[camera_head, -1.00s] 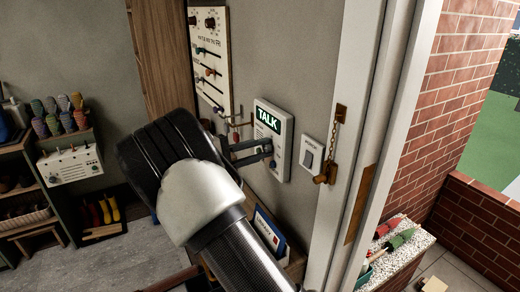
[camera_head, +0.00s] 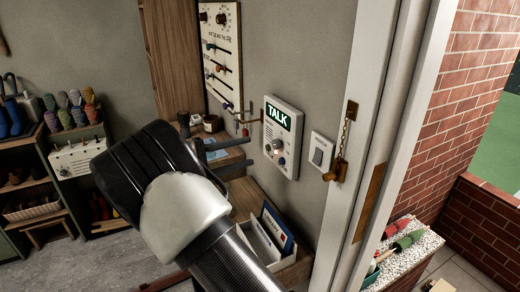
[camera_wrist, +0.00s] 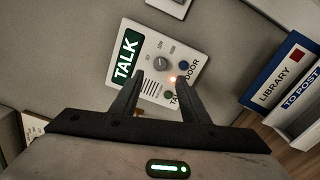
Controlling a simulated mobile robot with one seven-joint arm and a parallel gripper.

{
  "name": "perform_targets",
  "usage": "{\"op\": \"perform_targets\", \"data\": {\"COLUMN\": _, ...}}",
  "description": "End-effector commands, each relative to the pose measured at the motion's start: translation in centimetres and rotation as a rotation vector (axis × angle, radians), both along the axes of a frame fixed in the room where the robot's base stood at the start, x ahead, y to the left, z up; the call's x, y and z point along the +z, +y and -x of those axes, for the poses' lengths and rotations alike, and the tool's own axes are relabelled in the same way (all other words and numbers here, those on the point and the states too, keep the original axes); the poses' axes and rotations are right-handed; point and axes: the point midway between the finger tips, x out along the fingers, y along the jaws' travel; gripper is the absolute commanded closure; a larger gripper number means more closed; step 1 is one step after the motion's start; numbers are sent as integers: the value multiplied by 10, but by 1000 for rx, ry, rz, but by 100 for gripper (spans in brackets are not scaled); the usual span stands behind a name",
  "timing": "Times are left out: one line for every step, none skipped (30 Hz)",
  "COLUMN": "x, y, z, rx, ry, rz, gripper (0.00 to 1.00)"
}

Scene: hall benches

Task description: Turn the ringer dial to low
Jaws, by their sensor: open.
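A white wall intercom (camera_head: 284,123) with a green TALK sign hangs left of the door frame. It also shows in the wrist view (camera_wrist: 150,88). A grey round dial (camera_wrist: 160,64) with small marks around it sits on its face; its pointer setting is too small to read. In the head view the dial (camera_head: 277,144) is small but clear of my fingers. My gripper (camera_head: 228,150) is open and empty, left of the intercom and apart from it. In the wrist view the two fingers (camera_wrist: 162,88) spread below the dial, near an orange light (camera_wrist: 173,79).
A light switch (camera_head: 320,152) and a chained door latch (camera_head: 340,170) are right of the intercom. A slider board (camera_head: 222,55) hangs to its left. A desk with a blue-and-white sign (camera_head: 276,228) lies below.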

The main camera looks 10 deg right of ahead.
Motion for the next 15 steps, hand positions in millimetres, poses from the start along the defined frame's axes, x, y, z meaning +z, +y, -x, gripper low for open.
{"op": "perform_targets", "data": {"x": -1, "y": 14, "z": 3, "rx": 4, "ry": -1, "rz": 1, "gripper": 59}}
{"op": "perform_targets", "data": {"x": -1, "y": 21, "z": 6, "rx": 4, "ry": -1, "rz": 0, "gripper": 59}}
{"op": "perform_targets", "data": {"x": -1, "y": 30, "z": 9, "rx": 3, "ry": -1, "rz": 0, "gripper": 59}}
{"op": "perform_targets", "data": {"x": -1, "y": 36, "z": 11, "rx": 4, "ry": -1, "rz": 0, "gripper": 59}}
{"op": "perform_targets", "data": {"x": -1, "y": 42, "z": 13, "rx": 4, "ry": -1, "rz": 0, "gripper": 59}}
{"op": "perform_targets", "data": {"x": -1, "y": 50, "z": 15, "rx": 4, "ry": -1, "rz": 0, "gripper": 59}}
{"op": "perform_targets", "data": {"x": -1, "y": 55, "z": 17, "rx": 4, "ry": 0, "rz": -1, "gripper": 59}}
{"op": "perform_targets", "data": {"x": -1, "y": 59, "z": 19, "rx": 3, "ry": 0, "rz": -1, "gripper": 59}}
{"op": "perform_targets", "data": {"x": -1, "y": 65, "z": 20, "rx": 2, "ry": -1, "rz": 0, "gripper": 59}}
{"op": "perform_targets", "data": {"x": -1, "y": 69, "z": 22, "rx": 2, "ry": -1, "rz": 0, "gripper": 59}}
{"op": "perform_targets", "data": {"x": -1, "y": 72, "z": 23, "rx": 3, "ry": 0, "rz": 0, "gripper": 59}}
{"op": "perform_targets", "data": {"x": 0, "y": 75, "z": 24, "rx": 2, "ry": 0, "rz": 0, "gripper": 59}}
{"op": "perform_targets", "data": {"x": 0, "y": 77, "z": 25, "rx": 1, "ry": 0, "rz": 1, "gripper": 59}}
{"op": "perform_targets", "data": {"x": 0, "y": 79, "z": 25, "rx": 1, "ry": 0, "rz": 1, "gripper": 59}}
{"op": "perform_targets", "data": {"x": 0, "y": 80, "z": 26, "rx": 0, "ry": 0, "rz": 0, "gripper": 59}}
